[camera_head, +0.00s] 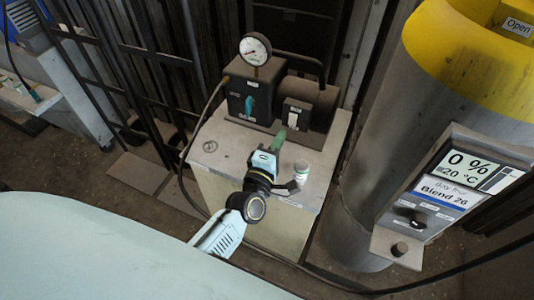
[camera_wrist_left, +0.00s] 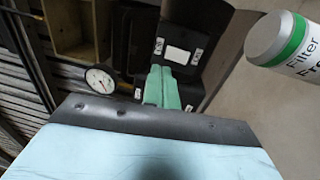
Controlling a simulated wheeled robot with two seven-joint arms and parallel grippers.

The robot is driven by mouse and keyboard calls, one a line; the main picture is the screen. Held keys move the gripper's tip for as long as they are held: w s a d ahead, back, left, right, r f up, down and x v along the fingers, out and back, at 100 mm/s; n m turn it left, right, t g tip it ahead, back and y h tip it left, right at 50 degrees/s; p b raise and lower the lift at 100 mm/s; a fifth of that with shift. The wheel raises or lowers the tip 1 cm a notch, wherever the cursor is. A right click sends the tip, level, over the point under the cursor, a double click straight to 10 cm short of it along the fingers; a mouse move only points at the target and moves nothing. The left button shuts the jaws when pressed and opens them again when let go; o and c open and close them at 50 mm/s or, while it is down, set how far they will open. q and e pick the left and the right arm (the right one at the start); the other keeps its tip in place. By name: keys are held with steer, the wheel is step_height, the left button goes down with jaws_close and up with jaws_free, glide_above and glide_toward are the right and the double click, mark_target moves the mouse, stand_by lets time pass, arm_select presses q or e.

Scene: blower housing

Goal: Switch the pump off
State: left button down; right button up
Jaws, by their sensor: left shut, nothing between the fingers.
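The pump (camera_head: 308,98) is a dark unit on a pale cabinet, with a round dial gauge (camera_head: 256,49) on top. A white switch plate (camera_head: 297,112) is on its front, and a teal lever (camera_head: 250,104) is on the box to the left. My left gripper (camera_head: 281,137) has green fingers that are shut and empty, just in front of and below the switch plate. In the left wrist view the fingers (camera_wrist_left: 162,86) point at the white switch plate (camera_wrist_left: 177,55), with a small gap showing. I cannot tell the switch's position. My right gripper is not in view.
A white bottle with a green band (camera_head: 301,170) stands on the cabinet top (camera_head: 225,150), close to the right of my left gripper. It looms large in the left wrist view (camera_wrist_left: 283,40). A big steel tank with a display (camera_head: 468,165) stands right. A hose runs down the left.

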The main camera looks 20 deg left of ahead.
arm_select(q)
steer(key=s, duration=0.7)
steer(key=shift+r, duration=0.3)
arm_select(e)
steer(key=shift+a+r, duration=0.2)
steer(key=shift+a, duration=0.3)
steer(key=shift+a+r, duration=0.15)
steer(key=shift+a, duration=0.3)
arm_select(q)
steer(key=shift+d, duration=0.1)
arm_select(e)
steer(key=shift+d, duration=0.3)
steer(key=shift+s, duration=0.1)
